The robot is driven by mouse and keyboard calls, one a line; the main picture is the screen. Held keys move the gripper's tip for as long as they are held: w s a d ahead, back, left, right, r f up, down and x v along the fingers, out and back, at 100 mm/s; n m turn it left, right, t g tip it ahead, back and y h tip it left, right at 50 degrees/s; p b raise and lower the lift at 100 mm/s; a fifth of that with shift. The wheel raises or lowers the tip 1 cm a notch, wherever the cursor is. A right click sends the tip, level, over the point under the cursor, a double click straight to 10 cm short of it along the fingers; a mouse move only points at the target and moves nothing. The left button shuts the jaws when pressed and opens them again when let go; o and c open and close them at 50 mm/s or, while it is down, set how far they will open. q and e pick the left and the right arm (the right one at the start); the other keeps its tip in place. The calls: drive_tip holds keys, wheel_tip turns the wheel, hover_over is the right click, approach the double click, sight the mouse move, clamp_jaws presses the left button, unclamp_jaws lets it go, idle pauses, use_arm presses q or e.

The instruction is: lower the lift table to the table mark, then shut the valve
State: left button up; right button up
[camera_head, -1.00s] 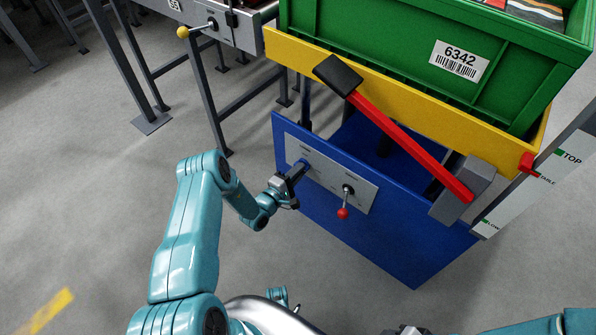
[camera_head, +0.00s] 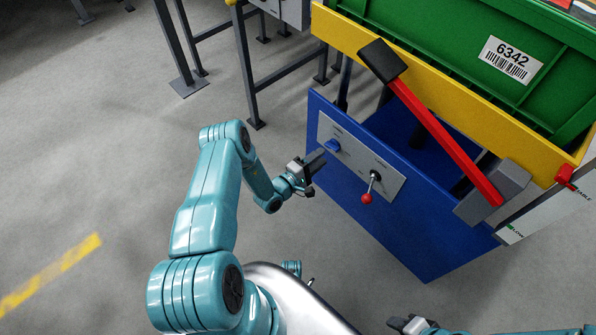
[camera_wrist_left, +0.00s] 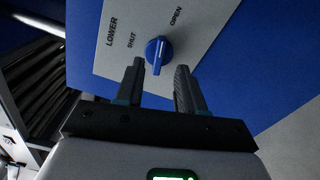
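The lift table has a yellow top (camera_head: 345,37) carrying a green crate (camera_head: 450,45), and a blue base (camera_head: 412,240). On its panel (camera_head: 352,160) is the blue valve knob (camera_head: 333,146). In the left wrist view the knob (camera_wrist_left: 158,52) lies just beyond my fingertips, its white line between the SHUT and OPEN labels. My left gripper (camera_head: 314,164) is open and empty, clear of the knob. The red pointer (camera_head: 565,174) is close beside the TABLE label on the scale (camera_head: 535,215). My right gripper (camera_head: 405,324) is partly cut off at the bottom edge.
A red pump handle (camera_head: 445,140) with a black grip slants across the table's front. A red-knobbed lever (camera_head: 367,197) is on the panel. A grey-legged stand (camera_head: 243,70) is behind at the left. The floor at left is clear, with a yellow stripe (camera_head: 50,272).

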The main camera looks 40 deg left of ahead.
use_arm(q)
drive_tip(key=s+p, duration=0.2)
drive_tip(key=s, duration=1)
drive_tip(key=shift+a, duration=0.45)
drive_tip(key=s+d+r+m+g+h, duration=0.1)
drive_tip(key=s+d+m+g+h, duration=0.4)
drive_tip(key=d, duration=0.6)
drive_tip(key=s+d+r+m+g+h, duration=0.1)
drive_tip(key=d+r+m+g+h, duration=0.1)
drive_tip(key=d+g+h, duration=0.75)
drive_tip(key=s+d+f+m+g+y, duration=0.1)
drive_tip(key=s+d+m+g+y, duration=0.3)
drive_tip(key=s+m+g+y, duration=0.6)
drive_tip(key=w+r+t+y, duration=0.2)
drive_tip(key=w+r+t, duration=0.1)
drive_tip(key=t, duration=0.4)
wheel_tip(320, 180, up, 22)
drive_tip(key=p, duration=2.2)
drive_tip(key=shift+w+a+r+m+p, duration=0.15)
drive_tip(key=shift+w+r+m+p, duration=0.05)
drive_tip(key=shift+w+m+p, duration=0.2)
